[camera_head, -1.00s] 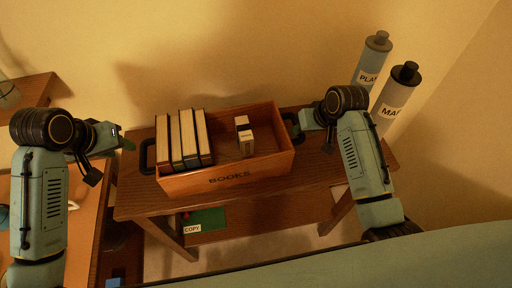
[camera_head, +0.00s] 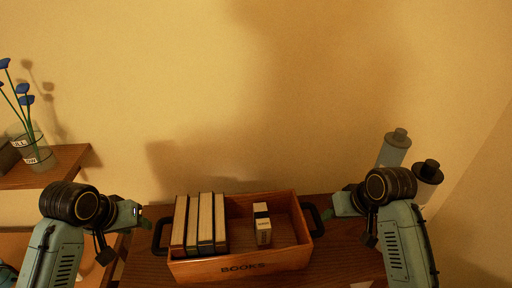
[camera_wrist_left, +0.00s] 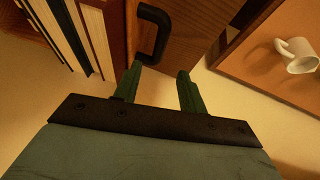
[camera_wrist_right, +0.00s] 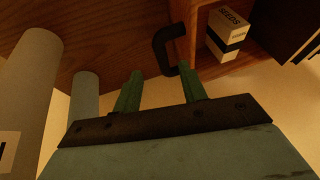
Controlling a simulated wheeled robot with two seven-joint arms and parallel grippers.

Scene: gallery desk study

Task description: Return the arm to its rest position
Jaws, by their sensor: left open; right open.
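My left gripper (camera_head: 143,216) is open and empty, just outside the left handle (camera_head: 160,237) of a wooden crate labelled BOOKS (camera_head: 285,262). In the left wrist view its two green fingers (camera_wrist_left: 158,82) are apart, close to the black handle (camera_wrist_left: 154,32). My right gripper (camera_head: 328,207) is open and empty beside the crate's right handle (camera_head: 317,220). In the right wrist view its fingers (camera_wrist_right: 160,76) stand apart below that handle (camera_wrist_right: 163,48). I cannot tell whether any finger touches a handle.
The crate on the wooden table holds several upright books (camera_head: 205,225) and a small SEEDS box (camera_head: 262,226). Grey tubes (camera_head: 393,151) stand at the right. A shelf (camera_head: 62,168) with a flower vase (camera_head: 38,157) is at the left. A white mug (camera_wrist_left: 296,55) is on another surface.

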